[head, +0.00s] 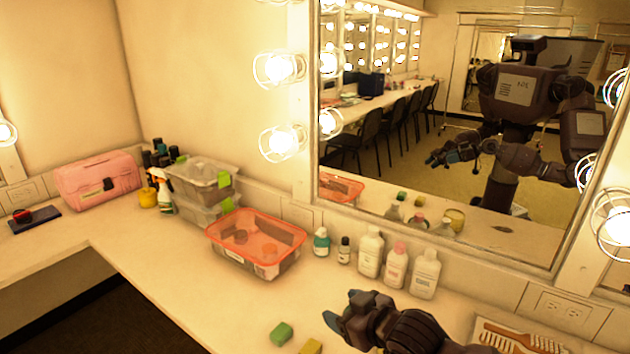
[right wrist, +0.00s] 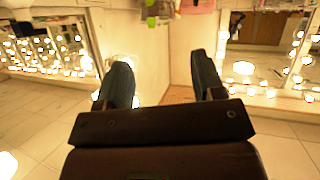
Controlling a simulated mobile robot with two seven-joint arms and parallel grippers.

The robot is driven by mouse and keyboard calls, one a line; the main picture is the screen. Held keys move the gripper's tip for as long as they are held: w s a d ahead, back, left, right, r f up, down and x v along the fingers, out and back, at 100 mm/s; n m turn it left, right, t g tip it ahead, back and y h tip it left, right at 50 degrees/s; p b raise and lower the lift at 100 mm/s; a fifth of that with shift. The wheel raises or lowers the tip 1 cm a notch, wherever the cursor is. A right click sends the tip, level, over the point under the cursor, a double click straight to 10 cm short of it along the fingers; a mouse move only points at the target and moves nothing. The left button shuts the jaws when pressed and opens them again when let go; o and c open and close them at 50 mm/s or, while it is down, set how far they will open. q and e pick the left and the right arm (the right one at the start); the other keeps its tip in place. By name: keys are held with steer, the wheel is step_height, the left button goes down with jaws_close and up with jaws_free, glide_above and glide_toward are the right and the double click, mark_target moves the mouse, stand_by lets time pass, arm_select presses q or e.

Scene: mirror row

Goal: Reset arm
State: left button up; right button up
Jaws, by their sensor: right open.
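My right gripper (head: 345,322) is over the front of the counter at the lower middle of the head view, left of the comb. In the right wrist view the two dark fingers of my right gripper (right wrist: 165,85) stand wide apart with nothing between them. A green sponge (head: 281,334) and a yellow sponge (head: 311,346) lie on the counter just left of the gripper, apart from it. My left gripper does not show directly.
An orange-lidded bin (head: 257,243), white bottles (head: 397,265), clear containers (head: 205,183) and a pink case (head: 97,181) line the wall. A comb (head: 522,338) lies at the right. A mirror (head: 440,130) reflects my body. The counter's left middle is clear.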

steer(key=s+d+f+m+t+h, duration=0.2)
steer(key=s+d+f+t, duration=0.15)
steer(key=d, duration=0.45)
steer(key=s+d+f+m+h, duration=0.2)
steer(key=s+d+f, duration=0.2)
steer(key=s+f, duration=0.1)
steer(key=s+d+f+m+g+h, duration=0.1)
steer(key=s+d+f+m+h, duration=0.1)
steer(key=s+d+f, duration=0.3)
steer(key=s+d+f+m+g+h, duration=0.1)
steer(key=s+d+f+m+h, duration=0.1)
steer(key=s+d+f, duration=0.3)
steer(key=shift+s+f, duration=0.2)
steer(key=shift+s, duration=0.75)
steer(key=shift+s+f, duration=0.15)
steer(key=shift+s, duration=0.75)
